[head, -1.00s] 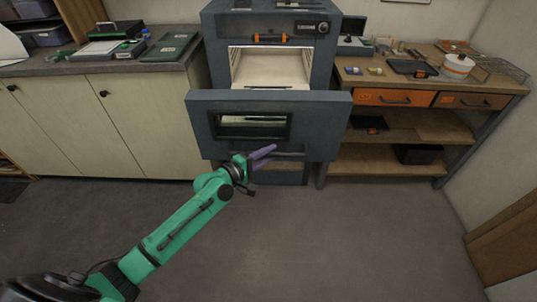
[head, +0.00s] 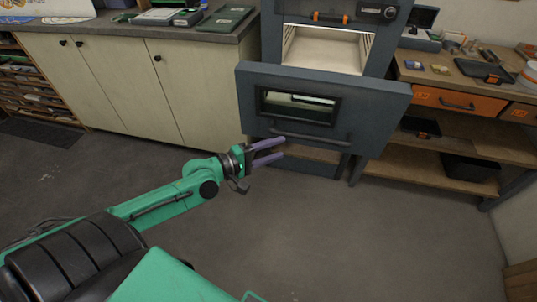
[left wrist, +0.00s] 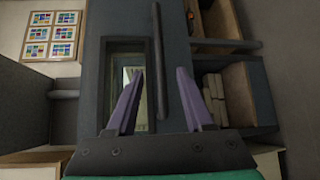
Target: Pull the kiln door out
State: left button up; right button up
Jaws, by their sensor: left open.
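The kiln (head: 270,40) stands at the back, with its bright chamber (head: 325,48) showing above the door. The blue-grey kiln door (head: 385,105) is out in front of the body, with a dark-framed window and a dark bar handle (head: 318,139) low on its face. My left gripper (head: 284,149) is open and empty, its two purple fingers apart by the left end of the handle. In the left wrist view the handle (left wrist: 157,50) runs upright and appears between the fingers (left wrist: 160,95), seemingly beyond them; contact cannot be told. My right gripper is out of view.
A cabinet (head: 190,95) with a worktop stands left of the kiln. A wooden shelf bench (head: 430,165) with orange drawers (head: 460,100) stands right, close to the door's edge. The grey floor (head: 330,240) in front is clear.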

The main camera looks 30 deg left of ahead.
pick_arm(q)
jog(key=shift+b+v, duration=0.35)
jog(key=shift+v, duration=0.7)
